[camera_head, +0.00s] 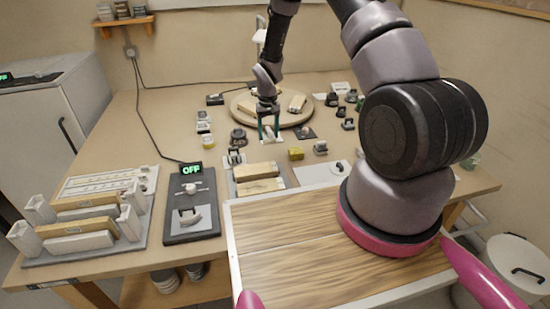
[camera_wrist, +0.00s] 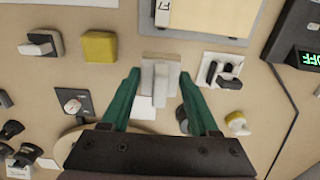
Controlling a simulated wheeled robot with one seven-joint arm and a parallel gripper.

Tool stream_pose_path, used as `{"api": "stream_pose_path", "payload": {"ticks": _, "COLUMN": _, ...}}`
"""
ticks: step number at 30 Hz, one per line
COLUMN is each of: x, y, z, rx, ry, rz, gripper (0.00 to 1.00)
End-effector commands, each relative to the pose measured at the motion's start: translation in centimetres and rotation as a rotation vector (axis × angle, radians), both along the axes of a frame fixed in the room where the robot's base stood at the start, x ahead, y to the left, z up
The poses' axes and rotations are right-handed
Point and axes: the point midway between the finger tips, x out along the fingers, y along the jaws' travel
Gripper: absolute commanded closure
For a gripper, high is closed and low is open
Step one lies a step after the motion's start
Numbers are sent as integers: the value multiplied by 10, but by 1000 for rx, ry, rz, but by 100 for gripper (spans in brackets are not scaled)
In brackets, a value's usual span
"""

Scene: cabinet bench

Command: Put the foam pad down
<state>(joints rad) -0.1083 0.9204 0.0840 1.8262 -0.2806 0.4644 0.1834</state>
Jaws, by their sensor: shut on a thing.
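My gripper (camera_head: 269,137), with green fingers, points down over the middle of the bench. It also shows in the wrist view (camera_wrist: 160,76), with its fingertips on either side of a pale grey-white piece (camera_wrist: 160,84). I take this piece to be the foam pad; it also shows between the fingers in the head view (camera_head: 268,131). A beige strip lies at its far edge in the wrist view. The fingers cover its sides, and I cannot tell whether its underside touches the bench.
A round wooden board (camera_head: 246,108) with blocks stands behind my gripper. A yellow block (camera_head: 296,153), a wood-topped box (camera_head: 257,169) and several small fixtures crowd nearby. A black panel reading OFF (camera_head: 191,225) and a grey rack (camera_head: 140,226) are at left.

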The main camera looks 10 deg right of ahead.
Motion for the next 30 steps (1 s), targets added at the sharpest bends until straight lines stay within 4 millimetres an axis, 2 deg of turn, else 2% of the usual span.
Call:
{"api": "stream_pose_path", "payload": {"ticks": 6, "x": -1, "y": -2, "z": -42, "rx": -1, "ry": 4, "rz": -10, "gripper": 99}}
{"api": "stream_pose_path", "payload": {"ticks": 14, "x": 0, "y": -1, "z": -65, "rx": -1, "ry": 2, "rz": -9, "gripper": 99}}
{"api": "stream_pose_path", "payload": {"ticks": 19, "x": -1, "y": -1, "z": -89, "rx": -1, "ry": 4, "rz": -9, "gripper": 99}}
{"api": "stream_pose_path", "payload": {"ticks": 30, "x": 0, "y": -1, "z": -96, "rx": 0, "ry": 1, "rz": -8, "gripper": 99}}
